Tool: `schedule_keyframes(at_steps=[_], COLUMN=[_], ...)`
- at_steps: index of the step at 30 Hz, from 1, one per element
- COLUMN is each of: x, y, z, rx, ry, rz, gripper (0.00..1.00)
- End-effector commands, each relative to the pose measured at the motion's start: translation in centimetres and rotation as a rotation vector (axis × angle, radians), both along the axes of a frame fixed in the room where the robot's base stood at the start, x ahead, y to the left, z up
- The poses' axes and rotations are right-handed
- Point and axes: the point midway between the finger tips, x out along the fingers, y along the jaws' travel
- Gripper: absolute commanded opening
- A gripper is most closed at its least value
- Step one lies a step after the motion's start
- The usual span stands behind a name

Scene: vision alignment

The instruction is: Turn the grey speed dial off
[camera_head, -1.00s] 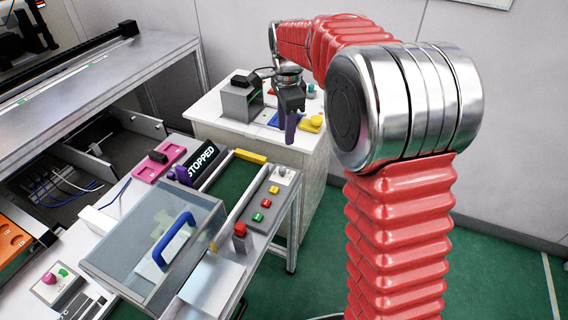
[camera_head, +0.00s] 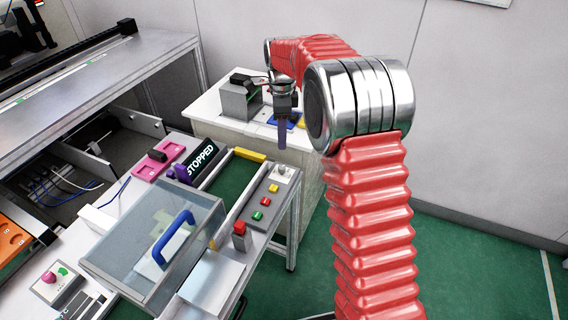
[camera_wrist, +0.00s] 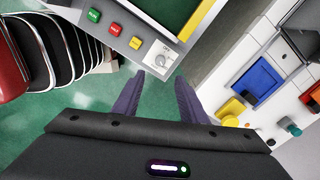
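The grey speed dial (camera_wrist: 161,60) sits at the end of a grey control panel, just ahead of my fingertips in the wrist view. It is small in the head view (camera_head: 283,170), near the panel's far corner, and its exact setting is hard to read. My gripper (camera_wrist: 158,84) has two purple fingers spread apart with nothing between them. In the head view my gripper (camera_head: 282,147) points down above and just beyond the dial, apart from it. The panel (camera_head: 258,206) also carries green, red and yellow buttons.
A display reading STOPPED (camera_head: 202,158) stands left of the green conveyor (camera_head: 228,185). A clear cover with a blue handle (camera_head: 174,238) is nearer. A white cabinet (camera_head: 215,118) with a blue tray (camera_wrist: 257,84) and a yellow part (camera_wrist: 231,108) stands behind.

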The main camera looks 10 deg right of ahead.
Motion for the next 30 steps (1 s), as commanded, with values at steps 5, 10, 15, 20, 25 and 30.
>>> schedule_keyframes(at_steps=[5,10,15,20,25,30], x=[-0.1,-0.1,-0.1,-0.1,-0.1,0.0], y=[0.0,0.0,0.0,-0.1,-0.1,-0.1], z=[-2.5,-5.2,-7.8,-10.2,-12.0,-12.6], rx=[0.0,0.0,0.001,0.0,0.0,0.0], ry=[0.005,0.003,0.003,0.002,0.002,-0.001], rz=[0.0,0.0,0.0,0.0,-0.001,-0.001], gripper=[0.39,0.39,0.39,0.39,0.39,0.39])
